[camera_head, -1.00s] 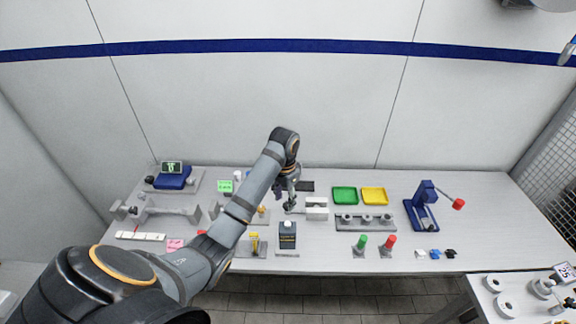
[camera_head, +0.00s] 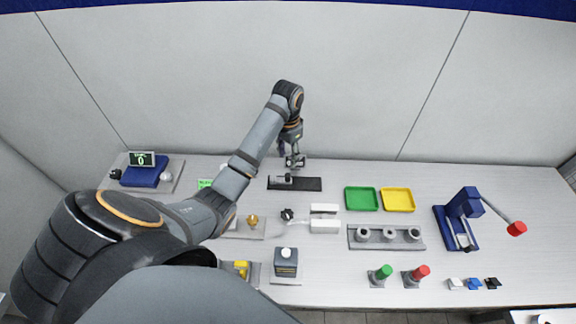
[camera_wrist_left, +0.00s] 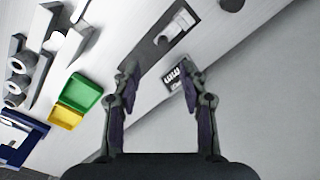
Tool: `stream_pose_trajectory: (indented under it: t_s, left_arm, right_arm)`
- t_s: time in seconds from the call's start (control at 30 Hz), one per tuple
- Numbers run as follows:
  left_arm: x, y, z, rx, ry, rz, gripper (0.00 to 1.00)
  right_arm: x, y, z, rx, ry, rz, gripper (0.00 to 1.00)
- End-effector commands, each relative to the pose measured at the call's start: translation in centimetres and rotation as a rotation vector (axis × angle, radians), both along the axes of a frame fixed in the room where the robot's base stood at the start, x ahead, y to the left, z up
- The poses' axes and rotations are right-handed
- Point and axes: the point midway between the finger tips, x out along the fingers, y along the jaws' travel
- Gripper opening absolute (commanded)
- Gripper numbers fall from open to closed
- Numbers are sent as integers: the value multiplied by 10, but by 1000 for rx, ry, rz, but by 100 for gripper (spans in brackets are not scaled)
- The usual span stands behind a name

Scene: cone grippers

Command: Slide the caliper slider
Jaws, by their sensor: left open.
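A dark flat plate (camera_head: 309,184) lies near the back edge of the table, with the small grey caliper (camera_head: 284,180) on its left part. My left gripper (camera_head: 295,162) hangs just behind and above the plate. Its fingers (camera_wrist_left: 156,72) are apart, with nothing between them, and the plate appears beyond their tips. Whether they touch anything is not clear. My right gripper is not in view.
Green (camera_head: 361,199) and yellow (camera_head: 398,199) trays lie right of the plate. White blocks (camera_head: 324,226) and a grey holder with rings (camera_head: 386,247) stand nearer. A blue press with a red-knobbed lever (camera_head: 465,215) stands at the right. The wall rises close behind the table.

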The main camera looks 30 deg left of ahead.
Motion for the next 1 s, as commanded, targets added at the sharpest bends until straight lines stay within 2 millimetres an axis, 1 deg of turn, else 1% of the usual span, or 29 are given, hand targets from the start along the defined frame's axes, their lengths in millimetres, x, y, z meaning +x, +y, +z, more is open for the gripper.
stream_pose_trajectory:
  t_s: [0.03,0.07,0.17,0.27,0.4,0.43,0.47,0.5,0.63,0.83,1.0]
  left_arm:
    - [0,0,-11,0,1,0,43]
    - [0,0,-15,0,1,0,43]
    - [0,0,-32,0,1,0,43]
    - [0,0,-53,0,1,0,43]
    - [0,0,-82,0,1,0,43]
    - [1,0,-86,0,1,0,43]
    - [0,0,-83,-1,3,1,43]
    - [0,0,-88,-1,3,1,43]
    - [1,0,-98,-1,1,0,43]
    - [1,0,-99,0,1,0,43]
    - [1,0,-99,0,1,0,20]
  right_arm:
    - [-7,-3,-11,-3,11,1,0]
    - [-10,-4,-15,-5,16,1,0]
    - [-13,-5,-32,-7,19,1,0]
    - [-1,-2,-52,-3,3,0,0]
    - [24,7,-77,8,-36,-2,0]
    - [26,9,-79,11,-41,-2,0]
    - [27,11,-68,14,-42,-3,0]
    - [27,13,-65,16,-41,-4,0]
    - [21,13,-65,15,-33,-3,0]
    - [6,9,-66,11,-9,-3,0]
    - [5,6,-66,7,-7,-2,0]
